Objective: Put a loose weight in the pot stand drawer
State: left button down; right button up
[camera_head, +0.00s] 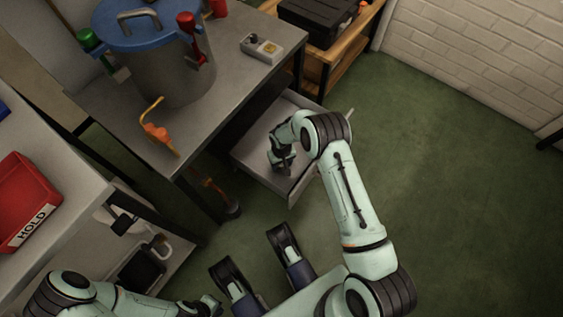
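The pot stand (125,115) is a grey table with a large metal pot (172,65) under a blue lid (137,20). Its drawer (247,148) is pulled out on the right side. My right gripper (282,166) points down inside the open drawer, close to its floor. The wrist covers part of the drawer, and I cannot tell whether the fingers hold anything. My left gripper (212,305) is low at the bottom edge, away from the stand, its fingers too small to read. I cannot make out a loose weight for certain.
An orange hooked tool (157,130) lies by the pot, and a small white box (262,49) stands at the back. A red HOLD bin (24,203) is on the left bench. A black case (316,17) sits on a wooden shelf. The green floor at right is clear.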

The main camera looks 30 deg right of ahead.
aim_at(282, 165)
pick_arm(q)
jog(key=w+r+t+p, duration=0.2)
jog(key=w+r+p, duration=0.1)
jog(key=w, duration=0.3)
jog(key=shift+w+d+r, duration=0.35)
jog(key=shift+d+r, duration=0.05)
pick_arm(e)
notch_tip(282, 165, up, 12)
jog(key=shift+r, duration=0.2)
